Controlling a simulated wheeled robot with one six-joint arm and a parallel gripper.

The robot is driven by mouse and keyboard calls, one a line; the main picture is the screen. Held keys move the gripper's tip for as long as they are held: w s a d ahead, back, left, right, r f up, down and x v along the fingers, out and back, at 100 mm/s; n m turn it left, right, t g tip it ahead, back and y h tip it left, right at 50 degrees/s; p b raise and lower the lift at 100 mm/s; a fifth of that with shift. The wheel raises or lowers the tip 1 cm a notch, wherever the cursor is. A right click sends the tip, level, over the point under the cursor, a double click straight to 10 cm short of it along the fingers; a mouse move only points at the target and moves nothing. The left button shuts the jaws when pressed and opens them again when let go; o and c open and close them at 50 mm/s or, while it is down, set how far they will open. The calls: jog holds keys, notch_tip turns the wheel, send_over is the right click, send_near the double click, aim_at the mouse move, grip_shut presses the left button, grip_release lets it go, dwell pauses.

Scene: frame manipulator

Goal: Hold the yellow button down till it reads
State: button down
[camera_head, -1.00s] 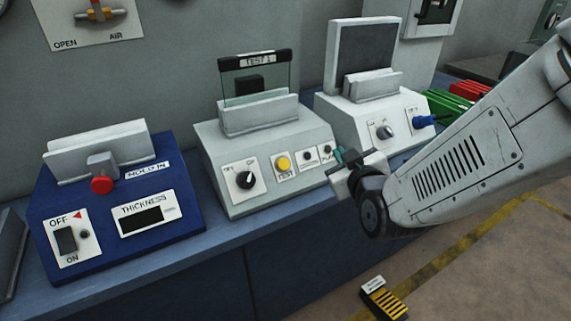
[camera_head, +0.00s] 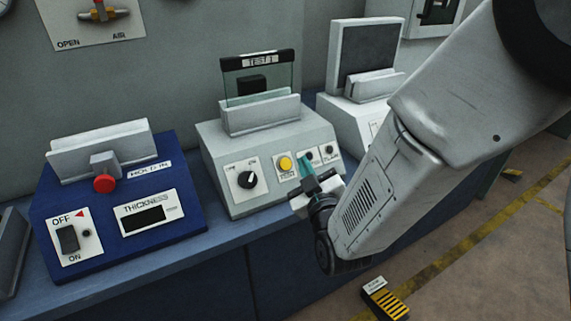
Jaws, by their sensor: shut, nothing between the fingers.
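The yellow button (camera_head: 286,163) sits on a white label plate on the sloped front of the grey middle tester (camera_head: 224,150). A black knob (camera_head: 247,180) is to its left. My gripper (camera_head: 305,164) is shut and empty, its teal fingertips just right of the yellow button and a little lower in the picture. A gap shows between the fingertips and the button; I cannot tell their distance from the panel. The button is not covered. A glass plate marked TEST 1 (camera_head: 258,61) stands in the holder on top of the tester.
A blue thickness unit (camera_head: 185,210) with a red knob (camera_head: 104,184) and a dark display (camera_head: 150,217) stands at left. Another grey unit (camera_head: 335,108) stands at right, partly behind my arm. A striped yellow object (camera_head: 385,300) lies on the floor.

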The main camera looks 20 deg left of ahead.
aim_at(286, 159)
jog(key=shift+w+a+f, duration=0.95)
jog(key=shift+a+f, duration=0.1)
jog(key=shift+a, duration=0.05)
jog(key=shift+w+a+f, duration=0.9)
jog(key=shift+a+f, duration=0.15)
dwell(0.5)
jog(key=shift+w+a+f, duration=0.2)
jog(key=shift+a+f, duration=0.05)
jog(key=shift+w+a+f, duration=0.2)
jog(key=shift+a+f, duration=0.05)
dwell(0.9)
jog(key=shift+d+r, duration=0.1)
dwell(1.5)
jog(key=shift+s+d+r, duration=0.45)
jog(key=shift+s+d+r, duration=1.3)
jog(key=shift+d+r, duration=0.15)
jog(key=shift+d, duration=0.05)
